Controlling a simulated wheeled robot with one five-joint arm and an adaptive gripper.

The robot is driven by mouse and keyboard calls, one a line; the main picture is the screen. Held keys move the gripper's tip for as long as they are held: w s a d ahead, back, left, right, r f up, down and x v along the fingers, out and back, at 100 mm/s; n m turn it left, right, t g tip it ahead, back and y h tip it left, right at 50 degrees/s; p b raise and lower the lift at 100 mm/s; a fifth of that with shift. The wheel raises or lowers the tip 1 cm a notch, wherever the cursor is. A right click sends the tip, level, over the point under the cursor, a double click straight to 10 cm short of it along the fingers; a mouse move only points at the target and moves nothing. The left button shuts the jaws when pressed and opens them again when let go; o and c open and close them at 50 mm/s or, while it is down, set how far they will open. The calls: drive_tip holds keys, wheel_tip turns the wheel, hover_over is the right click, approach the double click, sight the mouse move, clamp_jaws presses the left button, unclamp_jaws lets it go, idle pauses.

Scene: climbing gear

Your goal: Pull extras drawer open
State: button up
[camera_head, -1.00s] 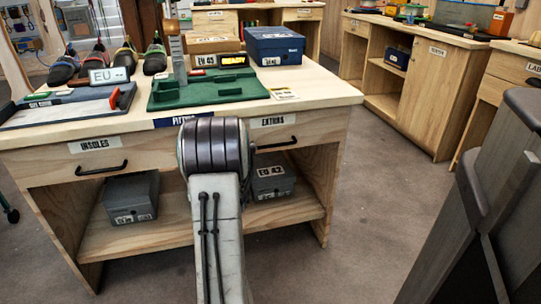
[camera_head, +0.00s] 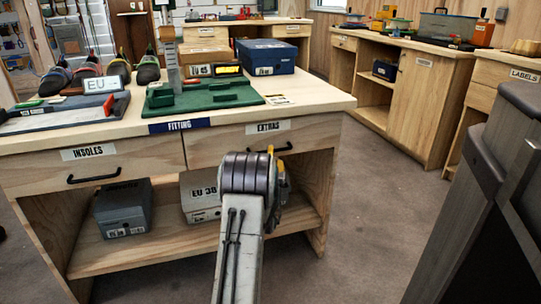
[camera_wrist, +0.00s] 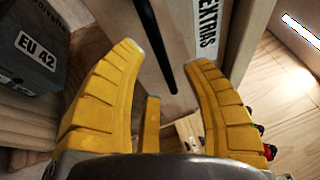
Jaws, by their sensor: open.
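The extras drawer (camera_head: 222,146) is the right drawer of the wooden fitting bench, with an EXTRAS label on its front. It looks shut. Its dark bar handle shows in the head view (camera_head: 284,149), partly behind my arm. In the wrist view the drawer front (camera_wrist: 220,55) appears turned on its side, and the black handle (camera_wrist: 158,38) runs down between my fingers. In the head view my arm mostly hides the gripper (camera_head: 277,160).
The insoles drawer (camera_head: 120,163) is on the left. The bench top (camera_head: 325,98) holds shoes, a green tray (camera_head: 205,103) and a blue box (camera_head: 270,70). Open floor (camera_head: 385,215) lies to the right.

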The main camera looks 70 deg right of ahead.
drive_tip(key=shift+b+x, duration=0.3)
drive_tip(key=shift+x, duration=1.4)
drive_tip(key=shift+a, duration=0.1)
clamp_jaws()
